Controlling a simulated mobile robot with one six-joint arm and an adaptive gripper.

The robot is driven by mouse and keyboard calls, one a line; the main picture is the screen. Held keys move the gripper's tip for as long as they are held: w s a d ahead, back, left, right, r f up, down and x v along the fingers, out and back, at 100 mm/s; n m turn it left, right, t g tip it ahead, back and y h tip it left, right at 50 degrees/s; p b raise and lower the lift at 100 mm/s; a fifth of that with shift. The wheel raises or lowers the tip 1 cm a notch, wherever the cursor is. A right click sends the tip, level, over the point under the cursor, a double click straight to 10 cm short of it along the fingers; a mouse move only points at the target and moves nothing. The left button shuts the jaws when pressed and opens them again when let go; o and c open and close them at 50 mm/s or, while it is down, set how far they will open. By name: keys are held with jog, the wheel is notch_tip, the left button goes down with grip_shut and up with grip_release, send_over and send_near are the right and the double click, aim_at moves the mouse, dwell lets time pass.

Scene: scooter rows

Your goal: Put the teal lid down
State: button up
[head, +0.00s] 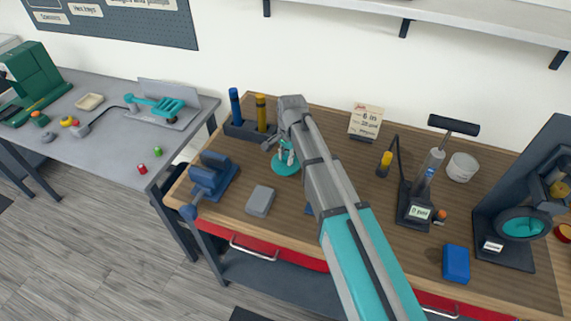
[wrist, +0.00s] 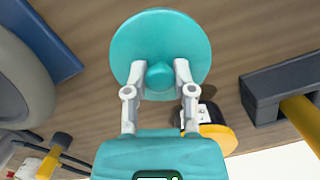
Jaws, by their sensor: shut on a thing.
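The teal lid (wrist: 160,35) is a round disc with a teal knob in its middle. In the wrist view my gripper (wrist: 160,74) has its two grey fingers closed on either side of the knob. In the head view the teal lid (head: 286,162) shows just left of my forearm, over the wooden bench, with my gripper (head: 287,154) above it. My arm hides part of that area. I cannot tell whether the lid touches the bench top or hangs a little above it.
The wooden bench (head: 236,222) holds a dark holder (head: 240,130) with blue and yellow sticks, a blue vise (head: 211,180), a grey block (head: 260,201) and a card (head: 366,120). A dark stand (head: 415,207), white cup (head: 462,167) and blue box (head: 456,263) stand right.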

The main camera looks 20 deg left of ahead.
jog(key=shift+f, duration=0.1)
jog(key=shift+w+a+f+b, duration=0.25)
jog(key=shift+w+f+b, duration=0.15)
jog(key=shift+f+b, duration=1.55)
jog(key=shift+b, duration=0.1)
jog(key=shift+f, duration=0.1)
jog(key=o, duration=0.9)
jog(key=shift+o, duration=0.2)
notch_tip(320, 180, up, 12)
jog(key=w+p, duration=0.1)
jog(key=p, duration=1.1)
jog(key=shift+d, duration=0.3)
jog(key=shift+w, duration=0.1)
